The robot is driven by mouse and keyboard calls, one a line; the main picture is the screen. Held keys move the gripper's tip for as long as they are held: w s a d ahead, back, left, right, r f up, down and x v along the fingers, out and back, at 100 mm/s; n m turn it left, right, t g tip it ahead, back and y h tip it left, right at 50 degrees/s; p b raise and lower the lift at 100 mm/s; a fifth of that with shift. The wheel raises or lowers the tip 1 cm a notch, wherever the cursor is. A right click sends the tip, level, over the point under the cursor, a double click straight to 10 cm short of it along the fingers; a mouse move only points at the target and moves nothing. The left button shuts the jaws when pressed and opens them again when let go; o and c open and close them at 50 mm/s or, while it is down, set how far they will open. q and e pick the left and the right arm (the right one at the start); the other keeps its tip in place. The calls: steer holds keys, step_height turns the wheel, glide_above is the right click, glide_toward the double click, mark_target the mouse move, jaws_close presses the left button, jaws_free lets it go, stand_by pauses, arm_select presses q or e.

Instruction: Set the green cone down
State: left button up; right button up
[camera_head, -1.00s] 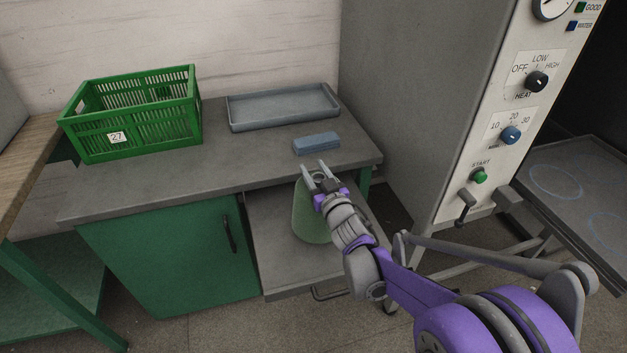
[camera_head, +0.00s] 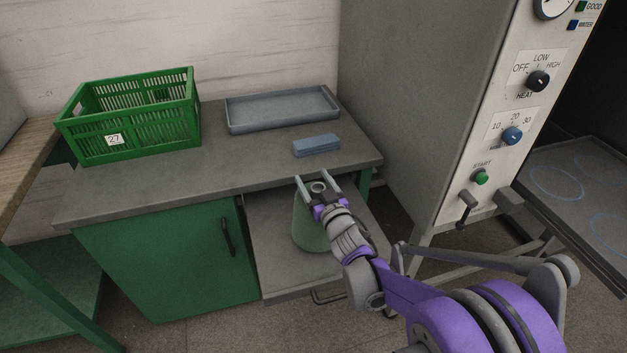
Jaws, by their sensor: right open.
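The green cone (camera_head: 309,228) stands upright on the grey pull-out shelf (camera_head: 278,262) below the counter top. Its narrow top shows as a small ring between the fingers of my right gripper (camera_head: 316,181). The right gripper is open, with its fingers apart on either side of the cone's top. I cannot tell whether a finger touches the cone. My right forearm hides part of the cone's right side. My left gripper is not in view.
A green crate (camera_head: 179,133) labelled 27, a grey tray (camera_head: 282,126) and a blue block (camera_head: 316,145) are on the counter (camera_head: 230,165). A green cabinet door (camera_head: 165,255) is left of the shelf. A grey machine with a control panel (camera_head: 512,125) stands at right.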

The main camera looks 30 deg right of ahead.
steer(key=shift+r, duration=0.15)
steer(key=shift+s, duration=0.25)
steer(key=s+a+p, duration=0.1)
steer(key=s+a, duration=0.1)
steer(key=s, duration=0.9)
steer(key=s+a+f+n+g+y, duration=0.1)
steer(key=s+a+f+g, duration=0.4)
steer(key=s, duration=0.5)
steer(key=s+a+f+g+y, duration=0.1)
steer(key=s+a+f+g, duration=0.5)
steer(key=s+a+g, duration=0.2)
steer(key=shift+s+a+f+n+y, duration=0.3)
steer(key=shift+s+n+y, duration=0.1)
steer(key=shift+s, duration=0.85)
